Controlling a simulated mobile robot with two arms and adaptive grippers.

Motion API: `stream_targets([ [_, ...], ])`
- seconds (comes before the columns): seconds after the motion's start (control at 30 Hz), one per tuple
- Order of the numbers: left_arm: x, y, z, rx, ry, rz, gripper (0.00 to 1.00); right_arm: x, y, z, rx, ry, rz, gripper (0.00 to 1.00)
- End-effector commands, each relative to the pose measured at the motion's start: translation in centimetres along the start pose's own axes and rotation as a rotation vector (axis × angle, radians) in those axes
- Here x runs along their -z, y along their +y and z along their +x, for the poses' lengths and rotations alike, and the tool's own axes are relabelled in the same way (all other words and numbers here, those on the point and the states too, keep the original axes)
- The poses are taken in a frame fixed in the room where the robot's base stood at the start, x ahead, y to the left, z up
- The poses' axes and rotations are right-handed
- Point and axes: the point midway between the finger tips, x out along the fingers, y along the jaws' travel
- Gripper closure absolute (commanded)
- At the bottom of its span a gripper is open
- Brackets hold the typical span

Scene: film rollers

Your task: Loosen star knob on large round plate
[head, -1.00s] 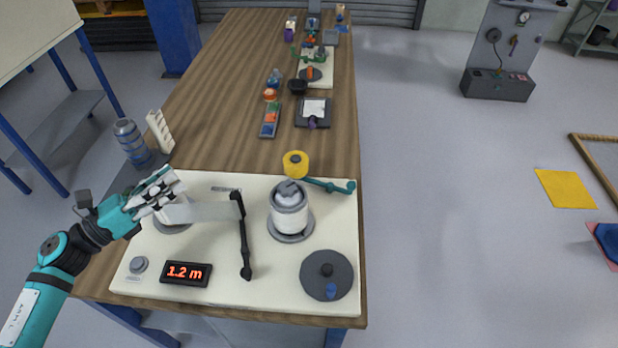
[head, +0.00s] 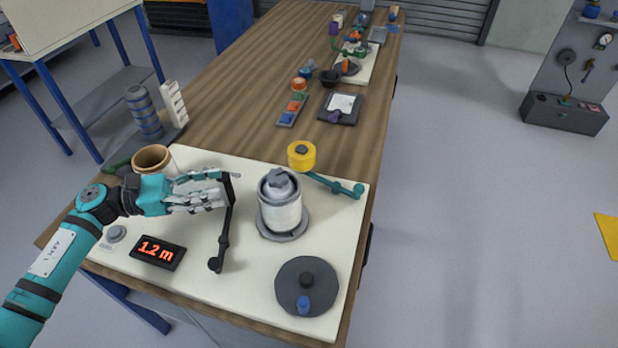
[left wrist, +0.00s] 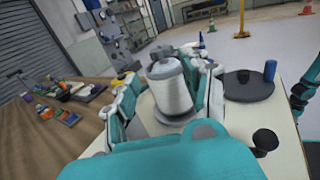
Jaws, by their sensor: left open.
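A white roll (head: 282,210) stands on a grey round plate (head: 297,235), with a grey knob (head: 279,182) on top. At the front right of the cream board lies a large dark round plate (head: 326,269) with a black knob (head: 306,279) at its centre and a blue peg (head: 303,304). My left gripper (head: 224,188) is open over the board, left of the white roll and apart from it. In the left wrist view its fingers (left wrist: 165,85) frame the white roll (left wrist: 172,95); the dark plate (left wrist: 246,87) shows to the right.
A yellow roller (head: 301,156) with a green lever (head: 335,186) is behind. A brown ring (head: 153,158) and a 1.2 m display (head: 158,252) are at left.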

Motion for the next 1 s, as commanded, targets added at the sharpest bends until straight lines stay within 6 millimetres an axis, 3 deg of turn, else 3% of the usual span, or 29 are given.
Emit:
stream_targets([
  [0.17, -0.2, 0.0, 1.3, 0.001, -0.003, 0.000, 0.53, 0.1, -0.2, -0.6, 0.002, 0.000, 0.000, 0.49],
  [0.7, -0.4, 0.0, 12.6, 0.000, -0.004, -0.002, 0.53, 0.2, 0.5, -4.9, -0.005, -0.003, -0.005, 0.49],
  [1.0, -0.1, 0.0, 16.8, -0.001, -0.002, -0.002, 0.53, 0.3, 0.7, -6.1, -0.007, -0.004, -0.005, 0.49],
])
